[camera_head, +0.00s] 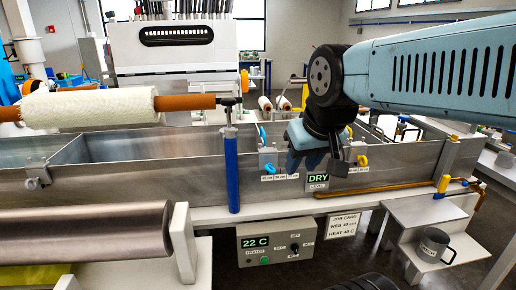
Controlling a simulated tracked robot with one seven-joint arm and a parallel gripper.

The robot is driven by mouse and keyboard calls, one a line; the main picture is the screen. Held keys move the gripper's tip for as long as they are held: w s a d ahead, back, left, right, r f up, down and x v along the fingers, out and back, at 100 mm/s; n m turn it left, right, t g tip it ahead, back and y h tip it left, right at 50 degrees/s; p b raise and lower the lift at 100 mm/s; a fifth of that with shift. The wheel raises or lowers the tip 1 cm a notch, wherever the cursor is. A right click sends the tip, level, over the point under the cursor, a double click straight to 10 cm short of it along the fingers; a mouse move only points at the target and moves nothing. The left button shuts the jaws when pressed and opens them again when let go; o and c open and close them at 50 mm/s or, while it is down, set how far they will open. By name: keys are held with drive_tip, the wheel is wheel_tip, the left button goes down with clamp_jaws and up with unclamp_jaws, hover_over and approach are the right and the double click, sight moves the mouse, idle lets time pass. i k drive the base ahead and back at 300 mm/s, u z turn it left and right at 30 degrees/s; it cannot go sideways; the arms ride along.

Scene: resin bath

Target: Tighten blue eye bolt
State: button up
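A blue eye bolt ring (268,168) shows at the front wall of the metal bath (120,178), above a row of small labels. Another blue ring (262,134) stands behind it, at the bath's inner edge. My gripper (315,164) hangs point down over the front wall, to the right of the blue rings and apart from them. Its finger tips are in front of the wall, just above the DRY display (317,178). The gap between the fingers is not clear, and I see nothing held. A yellow ring (362,160) sits right of my gripper.
A blue post (232,172) stands left of the blue ring. A white roll (90,108) and a grey roller (85,232) lie at the left. A copper pipe (385,188), a control box (275,243) and a grey mug (433,246) are lower right.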

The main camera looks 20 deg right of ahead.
sight(269, 167)
drive_tip(key=u, duration=0.25)
drive_tip(key=k, duration=1.6)
drive_tip(key=z, duration=0.95)
drive_tip(key=i, duration=1)
drive_tip(key=z, duration=0.05)
